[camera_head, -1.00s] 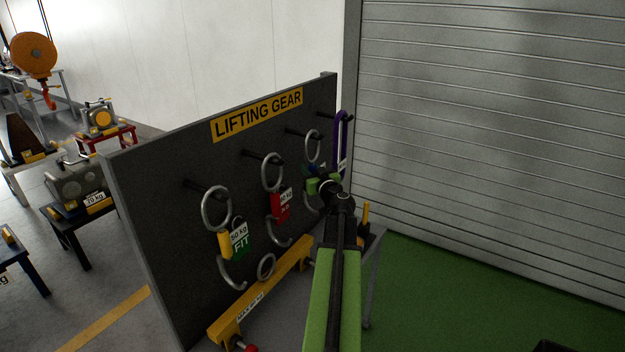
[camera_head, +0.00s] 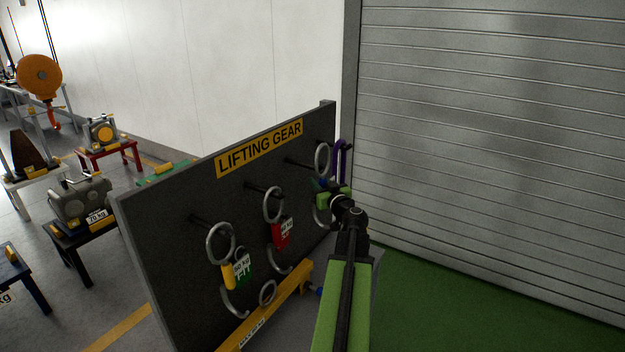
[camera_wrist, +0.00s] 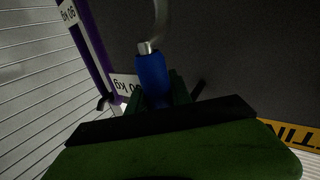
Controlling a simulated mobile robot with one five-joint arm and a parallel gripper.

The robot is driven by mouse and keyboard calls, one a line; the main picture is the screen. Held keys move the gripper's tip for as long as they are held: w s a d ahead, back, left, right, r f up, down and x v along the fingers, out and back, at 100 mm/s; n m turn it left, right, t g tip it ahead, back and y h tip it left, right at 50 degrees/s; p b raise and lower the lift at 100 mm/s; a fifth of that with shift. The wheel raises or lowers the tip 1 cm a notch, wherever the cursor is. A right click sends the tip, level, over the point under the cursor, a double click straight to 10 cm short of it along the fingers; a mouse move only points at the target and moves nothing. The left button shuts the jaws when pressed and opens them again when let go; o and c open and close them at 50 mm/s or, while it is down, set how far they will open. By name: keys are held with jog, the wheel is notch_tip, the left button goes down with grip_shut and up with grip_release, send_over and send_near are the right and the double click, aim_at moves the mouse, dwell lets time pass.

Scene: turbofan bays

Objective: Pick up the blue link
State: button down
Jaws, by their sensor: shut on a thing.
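The blue link (camera_wrist: 152,75) has a blue sleeve and a grey metal ring (camera_head: 323,160) above it. My gripper (camera_head: 328,194) is shut on the blue sleeve, which stands between the green fingers in the wrist view. In the head view the sleeve is mostly hidden by the gripper. The ring is near the end of the third peg on the dark lifting gear board (camera_head: 180,290); whether the peg still passes through it I cannot tell.
A purple link (camera_head: 340,160) hangs just beyond, close to my gripper. Red (camera_head: 281,234) and yellow (camera_head: 228,275) links with tags hang nearer on the board. A yellow beam (camera_head: 290,295) is below. Green floor (camera_head: 470,300) at right is clear up to the shutter.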

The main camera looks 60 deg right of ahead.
jog(key=s, duration=1.6)
jog(key=shift+a, duration=0.1)
dwell(0.5)
jog(key=shift+s, duration=0.1)
